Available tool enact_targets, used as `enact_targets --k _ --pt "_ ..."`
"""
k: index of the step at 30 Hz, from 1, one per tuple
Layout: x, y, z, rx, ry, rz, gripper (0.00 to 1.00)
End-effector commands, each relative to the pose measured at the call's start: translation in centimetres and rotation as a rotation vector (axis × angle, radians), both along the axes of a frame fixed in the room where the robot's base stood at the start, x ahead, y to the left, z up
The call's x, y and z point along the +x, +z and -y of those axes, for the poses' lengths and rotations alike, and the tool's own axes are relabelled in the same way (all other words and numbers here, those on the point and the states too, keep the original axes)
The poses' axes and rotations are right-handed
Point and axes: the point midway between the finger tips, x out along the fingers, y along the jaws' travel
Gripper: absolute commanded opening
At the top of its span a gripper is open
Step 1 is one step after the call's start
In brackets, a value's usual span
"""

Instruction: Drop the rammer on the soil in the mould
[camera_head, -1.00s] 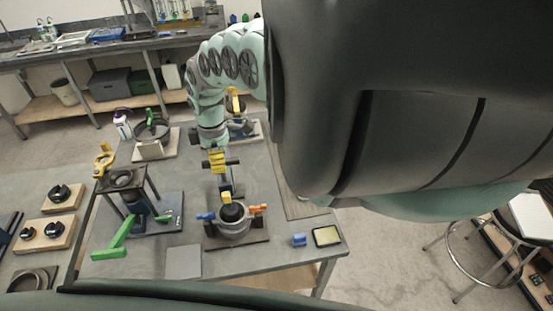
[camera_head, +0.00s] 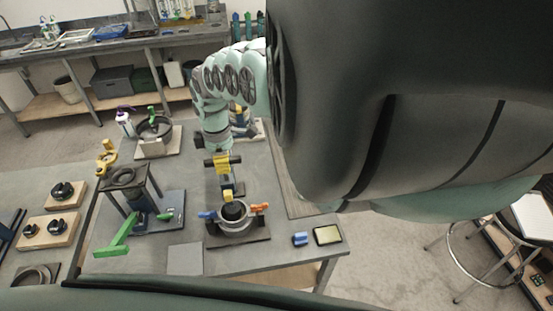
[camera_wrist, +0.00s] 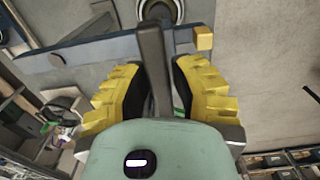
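The mould (camera_head: 241,228) stands on a dark base plate, with blue and orange clamp handles at its sides. A dark round top (camera_head: 233,211) shows at its mouth; whether this is soil or part of the rammer is unclear. A yellow piece (camera_head: 228,196) sits just behind it. My gripper (camera_head: 222,165) is above and behind the mould. In the wrist view, a dark grey bar (camera_wrist: 151,55) runs between the yellow fingers of my gripper (camera_wrist: 164,85). I cannot tell whether they press on it. The rammer cannot be clearly told apart.
A blue-grey beam with a yellow end block (camera_wrist: 204,38) crosses the wrist view. A stand with a green lever (camera_head: 118,237) is left of the mould. A blue item (camera_head: 301,239) and a yellow-topped tray (camera_head: 327,235) lie right. A flat grey plate (camera_head: 186,260) lies in front.

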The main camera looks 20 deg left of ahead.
Motion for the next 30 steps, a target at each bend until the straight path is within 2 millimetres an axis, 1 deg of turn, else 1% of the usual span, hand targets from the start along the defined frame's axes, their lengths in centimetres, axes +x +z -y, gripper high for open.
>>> enact_targets --k 1,6,17,20,23,30 --pt "0.0 0.0 0.0 0.0 0.001 0.0 0.16" --pt "0.0 0.0 0.0 0.0 0.001 0.0 0.0" --pt "0.0 0.2 -0.1 0.001 0.0 0.0 0.0" --pt "0.0 1.2 -0.2 0.006 0.0 -0.002 0.0" --pt "0.1 2.7 -0.1 0.005 -0.001 -0.005 0.0" --pt "0.1 7.1 0.1 -0.001 -0.003 -0.002 0.0"
